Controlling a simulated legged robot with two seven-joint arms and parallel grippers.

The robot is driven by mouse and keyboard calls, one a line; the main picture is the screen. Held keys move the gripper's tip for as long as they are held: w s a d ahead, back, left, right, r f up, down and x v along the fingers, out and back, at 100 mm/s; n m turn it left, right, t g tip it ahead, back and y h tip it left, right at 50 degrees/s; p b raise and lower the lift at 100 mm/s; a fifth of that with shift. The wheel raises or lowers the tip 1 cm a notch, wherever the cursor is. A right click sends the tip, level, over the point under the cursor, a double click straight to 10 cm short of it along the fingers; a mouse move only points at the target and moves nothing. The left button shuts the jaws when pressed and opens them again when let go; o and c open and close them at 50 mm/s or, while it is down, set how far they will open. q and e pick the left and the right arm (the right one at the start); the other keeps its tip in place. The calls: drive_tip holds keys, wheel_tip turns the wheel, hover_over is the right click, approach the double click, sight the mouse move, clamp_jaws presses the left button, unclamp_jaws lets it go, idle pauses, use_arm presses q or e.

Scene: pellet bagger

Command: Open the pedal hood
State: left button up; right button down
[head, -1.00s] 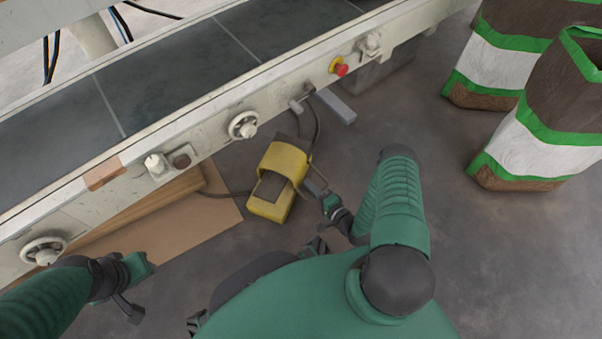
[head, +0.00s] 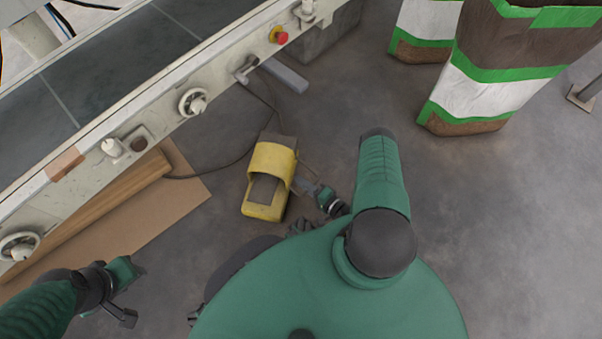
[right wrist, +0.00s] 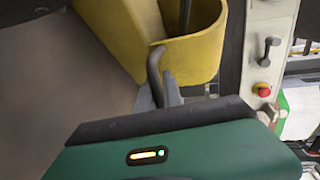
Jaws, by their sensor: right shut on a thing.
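The yellow pedal hood (head: 273,160) arches over the rear of a foot pedal unit on the floor. The dark pedal plate (head: 264,187) shows in its front opening, above a yellow base (head: 262,212). My right gripper (head: 304,187) is at the right side of the hood. In the right wrist view, the hood (right wrist: 196,58) fills the top centre, and a dark bent handle (right wrist: 154,75) beside it runs down to the grey fingertips, which are shut on it. The grip itself is partly hidden. My left gripper (head: 134,292) is at lower left, away from the pedal; its jaw gap is unclear.
A conveyor frame (head: 150,115) with handwheels and a red stop button (head: 281,38) runs along the upper left. A cable trails behind the pedal. A flat cardboard sheet (head: 150,225) lies at left. Large bags (head: 490,100) stand at upper right.

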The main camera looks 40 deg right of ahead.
drive_tip(key=shift+s+a+f, duration=0.1)
drive_tip(key=shift+f, duration=0.05)
drive_tip(key=c, duration=1.6)
unclamp_jaws()
drive_tip(key=shift+o, duration=0.6)
drive_tip(key=p+v, duration=0.1)
drive_tip(key=v, duration=0.1)
drive_tip(key=p+v, duration=0.2)
drive_tip(key=v, duration=0.1)
drive_tip(key=p+v, duration=0.1)
drive_tip(key=v, duration=0.1)
drive_tip(key=shift+s+r, duration=0.25)
drive_tip(key=shift+r, duration=0.2)
drive_tip(key=p+v, duration=0.2)
drive_tip(key=v, duration=0.7)
drive_tip(key=shift+f+p, duration=0.35)
drive_tip(key=shift+p, duration=0.05)
drive_tip(key=shift+d, duration=0.3)
